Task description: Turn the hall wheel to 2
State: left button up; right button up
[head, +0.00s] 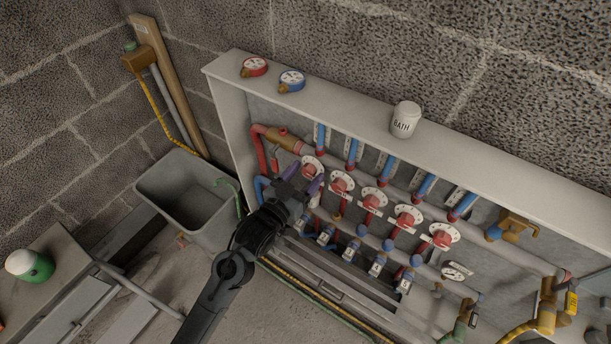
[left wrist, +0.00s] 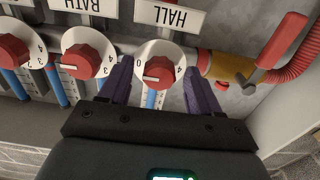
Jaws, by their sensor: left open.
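The hall wheel (left wrist: 160,70) is a red knob on a white numbered dial, below the upside-down HALL label (left wrist: 170,15) in the left wrist view. A 4 and a 0 show on its dial; a pale mark shows on the knob's lower left. I cannot tell which number it points to. In the head view the hall wheel (head: 312,164) is the leftmost of a row. My left gripper (head: 303,179) is open at it. In the left wrist view the purple fingers of my left gripper (left wrist: 157,72) stand either side of the wheel. Contact cannot be told.
The bath wheel (left wrist: 88,60) sits close beside the hall wheel. On its other side is a brass valve (left wrist: 228,70) with a red lever (left wrist: 278,45). A grey sink (head: 188,190) is at left.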

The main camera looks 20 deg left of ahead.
pick_arm(q)
jog(key=shift+w, duration=0.2)
jog(key=c, duration=1)
jog(key=shift+r+n+p, duration=0.15)
jog(key=shift+n+p, duration=0.15)
jog(key=shift+p, duration=0.35)
jog(key=shift+c, duration=0.2)
jog(key=n+p, duration=0.6)
jog(key=p, duration=0.1)
jog(key=n+p, duration=0.5)
jog(key=p, duration=0.3)
jog(key=shift+d+r+n, duration=0.15)
jog(key=shift+n, duration=0.25)
jog(key=n+p, duration=0.3)
jog(key=n, duration=0.1)
jog(key=shift+n+p, duration=0.55)
jog(key=shift+n, duration=0.15)
jog(key=shift+f, duration=0.25)
